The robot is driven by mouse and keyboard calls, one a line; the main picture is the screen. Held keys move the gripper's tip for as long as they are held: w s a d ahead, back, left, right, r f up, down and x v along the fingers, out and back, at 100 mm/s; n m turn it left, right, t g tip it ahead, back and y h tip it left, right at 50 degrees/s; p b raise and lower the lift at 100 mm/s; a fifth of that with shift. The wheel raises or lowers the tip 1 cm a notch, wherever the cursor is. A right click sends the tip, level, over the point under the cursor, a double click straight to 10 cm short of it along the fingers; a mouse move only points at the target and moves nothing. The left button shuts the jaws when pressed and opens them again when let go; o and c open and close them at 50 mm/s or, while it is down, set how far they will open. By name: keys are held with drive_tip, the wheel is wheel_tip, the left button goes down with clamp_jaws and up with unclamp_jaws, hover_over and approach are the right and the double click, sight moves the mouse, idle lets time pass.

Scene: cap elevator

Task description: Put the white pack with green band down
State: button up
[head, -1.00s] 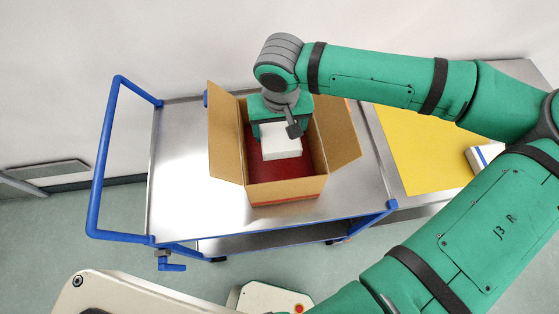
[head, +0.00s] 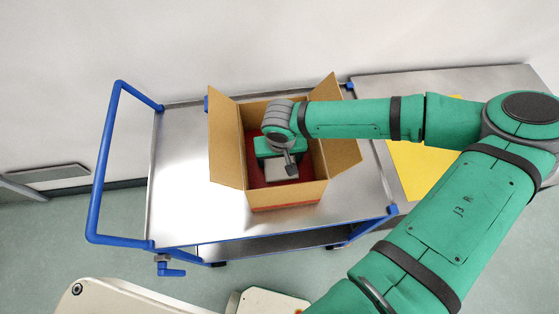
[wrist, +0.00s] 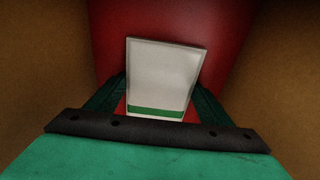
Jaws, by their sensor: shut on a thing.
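The white pack with green band (wrist: 160,75) is between the two fingers of my gripper (wrist: 160,100) in the wrist view, its green band at the near end. In the head view the white pack (head: 283,170) shows partly below my gripper (head: 280,160), which is down inside the open cardboard box (head: 288,195). My gripper is shut on the pack. The box has a dark red bottom (wrist: 215,35). I cannot tell whether the pack touches it.
The box stands on a metal cart (head: 185,180) with a blue handle (head: 101,170). Its flaps stand out to the sides, and its walls are close around my gripper. A table with a yellow mat (head: 412,172) is at the right. The cart's left part is clear.

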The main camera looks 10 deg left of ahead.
sight(280, 165)
drive_tip(key=shift+f, duration=0.35)
drive_tip(key=shift+f, duration=0.2)
drive_tip(key=o, duration=1.4)
drive_tip(key=shift+o, duration=0.2)
wheel_tip(280, 165, up, 12)
drive_tip(key=s, duration=0.1)
drive_tip(key=shift+s+d+r, duration=0.15)
drive_tip(key=shift+d, duration=0.05)
